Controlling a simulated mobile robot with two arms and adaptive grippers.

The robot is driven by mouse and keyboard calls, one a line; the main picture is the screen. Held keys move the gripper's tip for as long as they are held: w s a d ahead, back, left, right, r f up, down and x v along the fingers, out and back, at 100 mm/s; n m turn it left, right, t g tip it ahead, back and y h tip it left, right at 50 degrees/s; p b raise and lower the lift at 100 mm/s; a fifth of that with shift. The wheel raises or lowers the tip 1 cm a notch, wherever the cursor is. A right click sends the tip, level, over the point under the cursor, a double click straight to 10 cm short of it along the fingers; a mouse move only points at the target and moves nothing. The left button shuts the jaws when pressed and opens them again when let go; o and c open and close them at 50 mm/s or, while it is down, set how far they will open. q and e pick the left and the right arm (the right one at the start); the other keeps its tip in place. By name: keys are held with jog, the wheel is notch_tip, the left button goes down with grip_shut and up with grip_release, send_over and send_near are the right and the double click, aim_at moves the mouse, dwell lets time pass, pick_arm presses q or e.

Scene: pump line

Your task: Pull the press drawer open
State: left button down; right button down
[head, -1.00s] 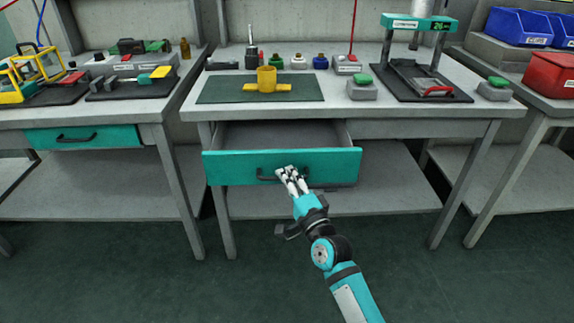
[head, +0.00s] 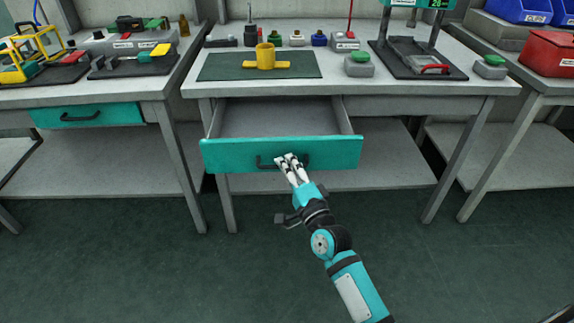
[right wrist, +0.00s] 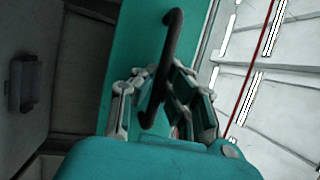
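The press drawer (head: 225,156) has a teal front and a black bar handle (head: 262,163). It stands open under the middle bench, and its grey inside looks empty. My right gripper (head: 290,160) is at the handle. In the right wrist view, the handle (right wrist: 174,50) runs between the two fingers of the right gripper (right wrist: 152,103), which sit close on either side of it. The drawer front (right wrist: 127,45) fills the middle of that view. My left gripper is not in view.
A yellow pump part (head: 265,60) stands on a dark green mat (head: 215,68) on the bench above. A press (head: 412,60) stands to its right. Another teal drawer (head: 85,115) on the left bench is closed. The floor in front is clear.

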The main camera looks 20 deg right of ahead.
jog(key=c, duration=1.4)
grip_release()
jog(key=shift+f, duration=0.1)
jog(key=v, duration=1.2)
